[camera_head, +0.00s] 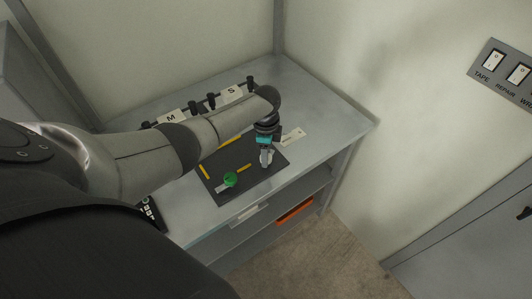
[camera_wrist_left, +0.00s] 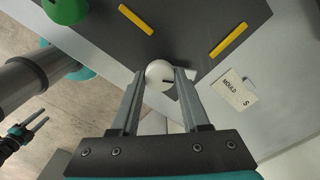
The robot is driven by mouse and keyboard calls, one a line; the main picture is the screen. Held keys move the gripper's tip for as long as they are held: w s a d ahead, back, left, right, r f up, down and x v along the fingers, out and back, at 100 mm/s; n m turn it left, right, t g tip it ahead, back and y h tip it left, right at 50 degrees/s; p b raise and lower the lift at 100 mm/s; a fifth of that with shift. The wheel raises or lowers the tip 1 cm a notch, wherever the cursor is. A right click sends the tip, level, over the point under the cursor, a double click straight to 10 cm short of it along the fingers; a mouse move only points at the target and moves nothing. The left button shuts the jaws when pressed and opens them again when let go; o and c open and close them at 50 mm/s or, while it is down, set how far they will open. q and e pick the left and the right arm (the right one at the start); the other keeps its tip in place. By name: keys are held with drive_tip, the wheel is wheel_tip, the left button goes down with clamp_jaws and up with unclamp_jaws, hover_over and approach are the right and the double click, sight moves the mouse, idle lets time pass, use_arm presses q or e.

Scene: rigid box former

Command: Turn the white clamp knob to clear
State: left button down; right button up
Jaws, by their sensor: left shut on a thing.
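The white clamp knob (camera_wrist_left: 159,74) is a round white knob with a short dark mark on its face, seen in the left wrist view. My left gripper (camera_wrist_left: 160,78) is shut on it, one finger on each side. In the head view my left gripper (camera_head: 266,162) points down at the right part of the dark plate (camera_head: 232,190), and its fingers largely hide the knob. My right gripper (camera_wrist_left: 36,129) shows small at the left edge of the left wrist view, its two fingers apart and empty.
A green knob (camera_head: 230,180) stands on the dark plate, with yellow bars (camera_head: 205,172) around. A mould label (camera_wrist_left: 234,92) lies beside the plate. Blocks marked M (camera_head: 171,117) and S (camera_head: 231,92) stand at the back. An orange item (camera_head: 295,211) lies on the shelf below.

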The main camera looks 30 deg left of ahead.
use_arm(q)
drive_tip(key=m, duration=0.6)
idle(0.6)
drive_tip(key=shift+c, duration=1.9)
unclamp_jaws()
wheel_tip(320, 180, up, 15)
drive_tip(key=p, duration=0.1)
drive_tip(key=shift+r, duration=0.15)
drive_tip(key=shift+d, duration=0.1)
